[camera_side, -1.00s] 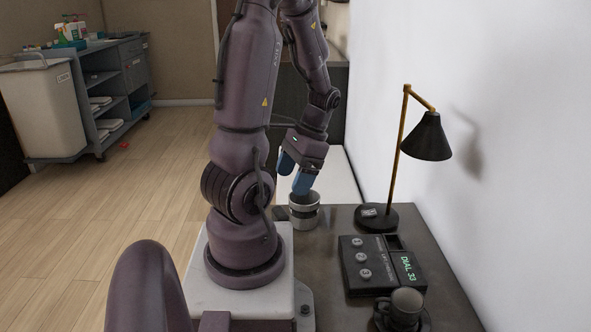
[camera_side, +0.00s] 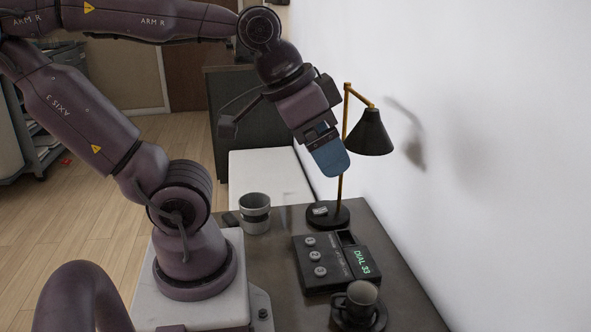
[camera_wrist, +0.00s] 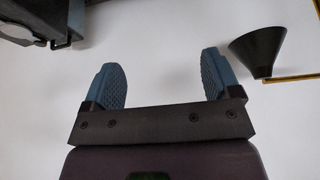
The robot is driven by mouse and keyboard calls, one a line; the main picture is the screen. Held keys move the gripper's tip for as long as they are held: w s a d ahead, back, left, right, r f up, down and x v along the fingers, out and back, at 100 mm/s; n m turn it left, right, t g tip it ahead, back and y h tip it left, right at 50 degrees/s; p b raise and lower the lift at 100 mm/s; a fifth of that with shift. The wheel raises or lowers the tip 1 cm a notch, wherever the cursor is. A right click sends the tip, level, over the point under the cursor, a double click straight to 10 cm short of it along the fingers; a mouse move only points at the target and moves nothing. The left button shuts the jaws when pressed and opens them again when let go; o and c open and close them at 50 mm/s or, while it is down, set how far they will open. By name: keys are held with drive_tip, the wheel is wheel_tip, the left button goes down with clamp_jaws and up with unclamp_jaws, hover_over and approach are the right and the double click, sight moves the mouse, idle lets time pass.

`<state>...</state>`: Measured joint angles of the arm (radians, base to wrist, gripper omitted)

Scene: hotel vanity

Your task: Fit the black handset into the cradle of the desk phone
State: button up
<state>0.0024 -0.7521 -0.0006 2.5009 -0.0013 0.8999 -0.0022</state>
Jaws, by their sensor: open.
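The desk phone (camera_side: 316,282) lies on the dark desk, with round buttons, a green lit "DIAL 33" display and a dark recess at its far end. My gripper (camera_side: 331,163) is raised well above the desk, beyond the phone and in front of the lamp pole. In the wrist view my gripper (camera_wrist: 165,72) has its blue fingers wide apart, with only pale wall between them.
A black lamp (camera_side: 370,134) stands close to my gripper, near the white wall; its shade (camera_wrist: 257,50) shows in the wrist view. A metal cup (camera_side: 255,215) stands at the desk's left side.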

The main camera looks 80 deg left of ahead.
idle(0.3)
drive_tip(key=n+g+h, duration=0.2)
drive_tip(key=n+g, duration=0.8)
drive_tip(key=n, duration=2.6)
approach(234, 214)
drive_tip(key=s+f+n, duration=0.1)
drive_tip(key=f, duration=0.1)
drive_tip(key=s+d+f+n, duration=0.1)
drive_tip(key=f+n, duration=0.1)
drive_tip(key=f, duration=0.1)
drive_tip(key=s+f+n, duration=0.1)
drive_tip(key=f, duration=0.1)
drive_tip(key=shift+d+f+n, duration=0.2)
drive_tip(key=shift+d+n, duration=0.05)
drive_tip(key=shift+n, duration=0.05)
drive_tip(key=x, duration=0.5)
drive_tip(key=shift+d+f, duration=0.2)
drive_tip(key=shift+d, duration=0.05)
